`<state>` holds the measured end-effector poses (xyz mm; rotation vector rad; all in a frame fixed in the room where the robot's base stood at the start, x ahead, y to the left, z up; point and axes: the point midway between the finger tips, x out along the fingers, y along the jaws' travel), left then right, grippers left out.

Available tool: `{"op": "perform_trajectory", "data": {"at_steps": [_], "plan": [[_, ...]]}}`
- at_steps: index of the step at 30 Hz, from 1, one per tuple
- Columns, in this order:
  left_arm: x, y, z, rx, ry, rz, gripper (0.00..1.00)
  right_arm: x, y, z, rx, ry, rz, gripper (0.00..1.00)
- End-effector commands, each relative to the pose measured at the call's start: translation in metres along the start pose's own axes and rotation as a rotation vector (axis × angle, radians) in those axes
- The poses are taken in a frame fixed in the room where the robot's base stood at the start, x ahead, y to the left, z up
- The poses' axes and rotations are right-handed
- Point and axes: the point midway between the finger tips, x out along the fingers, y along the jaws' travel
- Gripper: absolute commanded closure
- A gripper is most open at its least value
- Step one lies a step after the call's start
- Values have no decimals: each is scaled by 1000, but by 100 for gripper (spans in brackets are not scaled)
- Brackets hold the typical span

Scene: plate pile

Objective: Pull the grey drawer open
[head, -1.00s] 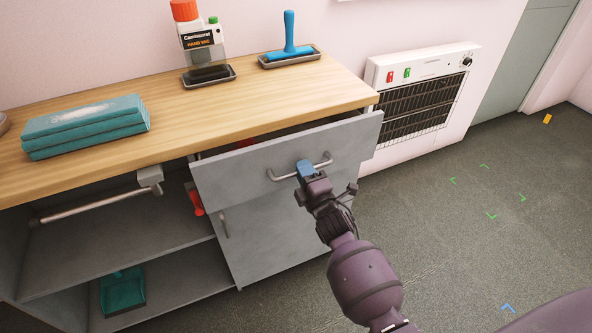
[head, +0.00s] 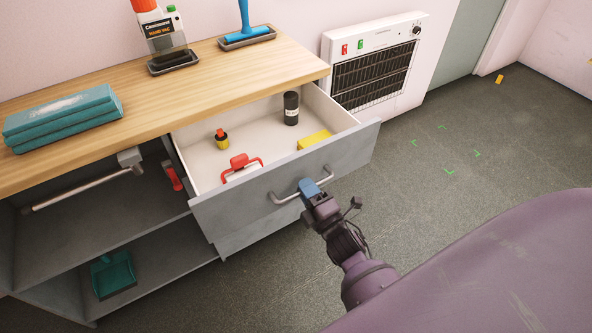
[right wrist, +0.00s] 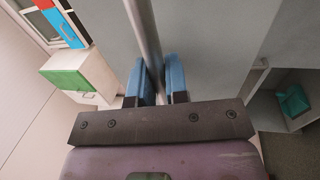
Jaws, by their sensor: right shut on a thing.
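The grey drawer (head: 236,209) under the wooden worktop stands well open in the head view. Its white inside shows. My right gripper (head: 307,187) is shut on the metal bar handle (head: 283,200) on the drawer front. In the right wrist view, the blue fingertips (right wrist: 161,80) sit on both sides of the handle bar (right wrist: 147,35). My left gripper is not in view.
A heater (head: 375,65) stands on the wall at right. Open floor (head: 440,140) lies right of the drawer.

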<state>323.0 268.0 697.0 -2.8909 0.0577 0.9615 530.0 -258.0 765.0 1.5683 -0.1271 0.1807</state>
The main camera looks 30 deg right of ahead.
Motion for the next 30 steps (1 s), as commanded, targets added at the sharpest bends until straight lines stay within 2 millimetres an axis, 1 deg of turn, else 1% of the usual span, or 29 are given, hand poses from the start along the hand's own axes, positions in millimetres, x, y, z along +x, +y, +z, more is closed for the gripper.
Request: {"op": "perform_trajectory", "data": {"at_steps": [1, 3, 9, 15, 24, 25, 27, 29, 30], "plan": [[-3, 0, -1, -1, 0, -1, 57, -9, 4, 0, 0, -1, 2, 100], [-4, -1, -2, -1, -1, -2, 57, -19, 6, 0, 0, 0, 2, 100], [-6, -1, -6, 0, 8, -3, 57, -37, 8, 0, 1, 0, 1, 100], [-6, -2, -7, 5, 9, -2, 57, -43, 9, 0, 1, 1, 1, 100], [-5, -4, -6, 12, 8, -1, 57, -43, 8, 0, 1, 0, 1, 100], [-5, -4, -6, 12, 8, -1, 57, -43, 8, 0, 1, 0, 1, 81], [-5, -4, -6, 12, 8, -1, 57, -43, 8, 0, 1, 0, 1, 70], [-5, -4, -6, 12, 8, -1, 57, -43, 8, 0, 1, 0, 1, 62], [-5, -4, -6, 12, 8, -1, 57, -43, 8, 0, 1, 0, 1, 62]]}}
